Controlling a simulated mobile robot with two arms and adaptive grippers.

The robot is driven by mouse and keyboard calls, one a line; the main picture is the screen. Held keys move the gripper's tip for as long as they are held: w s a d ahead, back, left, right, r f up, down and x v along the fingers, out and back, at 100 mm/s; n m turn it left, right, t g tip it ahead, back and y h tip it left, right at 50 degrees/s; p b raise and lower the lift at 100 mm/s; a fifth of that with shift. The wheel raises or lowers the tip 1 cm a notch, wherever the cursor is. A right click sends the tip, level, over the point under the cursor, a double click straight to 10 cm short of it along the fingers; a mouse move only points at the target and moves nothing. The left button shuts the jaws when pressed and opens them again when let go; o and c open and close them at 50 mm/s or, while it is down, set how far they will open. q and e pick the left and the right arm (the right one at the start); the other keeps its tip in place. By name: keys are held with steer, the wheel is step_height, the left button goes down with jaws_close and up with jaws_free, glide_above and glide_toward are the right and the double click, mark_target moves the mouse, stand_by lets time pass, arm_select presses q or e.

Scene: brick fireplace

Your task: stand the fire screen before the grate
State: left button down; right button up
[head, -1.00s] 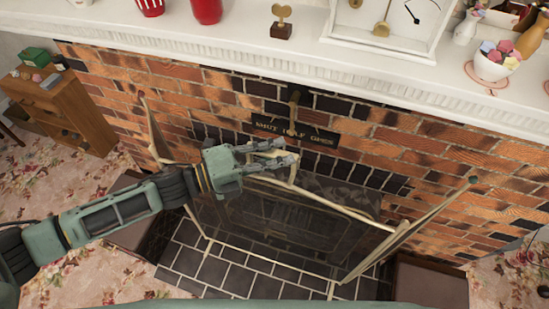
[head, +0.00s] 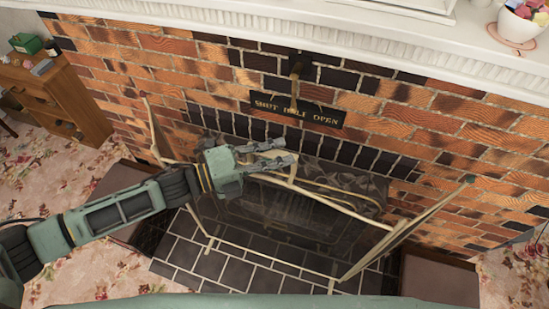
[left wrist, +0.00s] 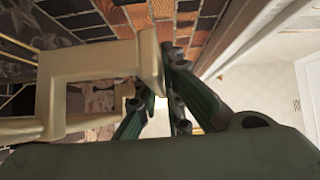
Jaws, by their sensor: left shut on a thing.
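The fire screen (head: 285,213) has a cream frame, a dark see-through mesh middle panel and two angled side wings. It is upright above the tiled hearth, in front of the fireplace opening. I cannot tell whether its lower edge touches the tiles. My left gripper (head: 278,155) is shut on the cream handle at its top; the handle (left wrist: 150,58) shows between the fingers in the left wrist view. The grate (head: 345,180), with dark lumps in it, lies behind the screen and is partly hidden by it. My right gripper is not in view.
The dark-tiled hearth (head: 185,255) extends in front, with brown blocks at both sides. A brass-lettered plate (head: 297,109) is on the brick wall above. The white mantel (head: 340,35) overhangs, with a flower pot (head: 520,25). A wooden cabinet (head: 75,105) stands far left.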

arm_select(q)
step_height(320, 180, down, 10)
steer(key=b, duration=0.8)
steer(key=shift+r, duration=0.15)
steer(key=shift+d+f+b, duration=0.1)
steer(key=shift+f+b, duration=1.15)
steer(key=shift+f, duration=0.4)
stand_by(2.0)
stand_by(0.7)
steer(key=c, duration=1.8)
jaws_free()
steer(key=shift+s, duration=0.1)
steer(key=v, duration=0.9)
steer(key=s+v, duration=0.1)
steer(key=v, duration=0.3)
steer(key=shift+s+f, duration=0.15)
steer(key=shift+s, duration=0.05)
